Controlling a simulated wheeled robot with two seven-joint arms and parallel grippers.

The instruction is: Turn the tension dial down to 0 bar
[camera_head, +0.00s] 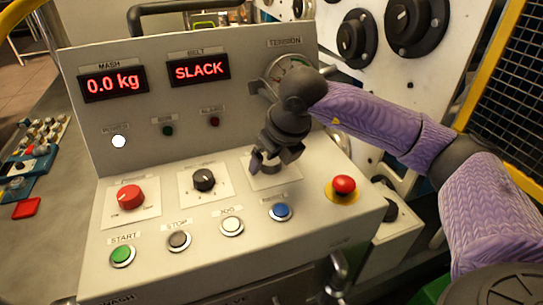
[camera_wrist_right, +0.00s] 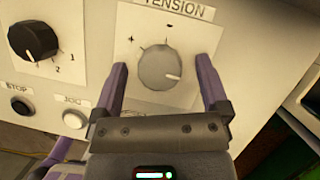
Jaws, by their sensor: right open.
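The tension dial (camera_wrist_right: 159,67) is a round grey knob on a white plate marked TENSION, with + and - marks. Its white pointer line aims to the lower right in the right wrist view. My right gripper (camera_wrist_right: 160,64) is open, its purple fingers on either side of the dial with a visible gap on each side. In the head view my right gripper (camera_head: 273,160) hangs over the dial's plate (camera_head: 285,179) and mostly hides the dial. The tension gauge (camera_head: 291,62) on the upright panel is partly covered by my wrist, so its reading is unclear. My left gripper is out of view.
A red knob (camera_head: 130,197) and a black knob (camera_head: 204,180) sit left of the dial. A front row has green START (camera_head: 122,255), STOP, JOG and blue (camera_head: 280,212) buttons. A red mushroom button (camera_head: 344,185) stands close on the right. The displays read 0.0 kg and SLACK.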

